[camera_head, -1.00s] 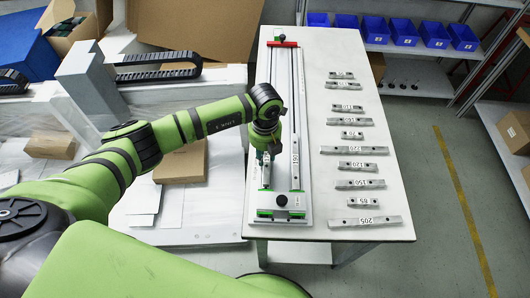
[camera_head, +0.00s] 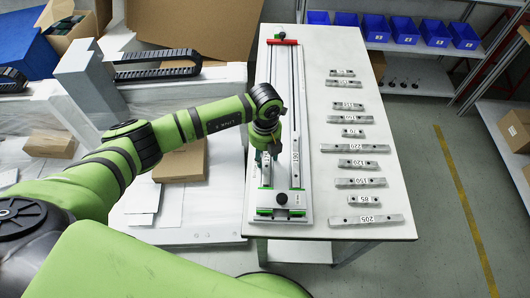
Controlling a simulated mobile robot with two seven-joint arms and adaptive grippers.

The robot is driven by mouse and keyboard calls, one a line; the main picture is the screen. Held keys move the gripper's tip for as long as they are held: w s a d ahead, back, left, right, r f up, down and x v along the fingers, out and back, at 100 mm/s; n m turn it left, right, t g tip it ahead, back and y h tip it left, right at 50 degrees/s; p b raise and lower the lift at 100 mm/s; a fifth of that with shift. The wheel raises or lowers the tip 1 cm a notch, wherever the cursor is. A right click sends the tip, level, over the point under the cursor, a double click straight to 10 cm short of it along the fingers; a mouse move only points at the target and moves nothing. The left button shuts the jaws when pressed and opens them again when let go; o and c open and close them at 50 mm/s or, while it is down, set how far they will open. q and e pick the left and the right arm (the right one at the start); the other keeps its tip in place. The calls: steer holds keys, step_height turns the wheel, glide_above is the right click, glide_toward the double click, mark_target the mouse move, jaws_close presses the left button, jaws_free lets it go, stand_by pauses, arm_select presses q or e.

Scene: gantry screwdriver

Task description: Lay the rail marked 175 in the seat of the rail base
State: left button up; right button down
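The rail base (camera_head: 303,75) is a long pale frame lying lengthwise on the white table, with a red end piece at the far end and a green-trimmed near end. My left gripper (camera_head: 266,174) points down over the near left part of the base. Its wrist hides its fingers in part, so I cannot tell whether it is open or holds a rail. I cannot make out a label 175 on any rail. My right gripper is not in view.
Several loose grey rails lie in a column on the right of the table, including one marked 220 (camera_head: 354,148) and one marked 205 (camera_head: 367,221). Blue bins (camera_head: 404,31) stand on a shelf behind. A cardboard box (camera_head: 181,162) is left of the base.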

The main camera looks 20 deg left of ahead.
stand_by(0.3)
arm_select(q)
step_height(320, 180, up, 12)
stand_by(0.5)
steer(key=shift+r, duration=0.1)
step_height(320, 180, up, 7)
steer(key=p, duration=0.5)
glide_above(265, 157)
steer(key=shift+d, duration=0.1)
stand_by(0.5)
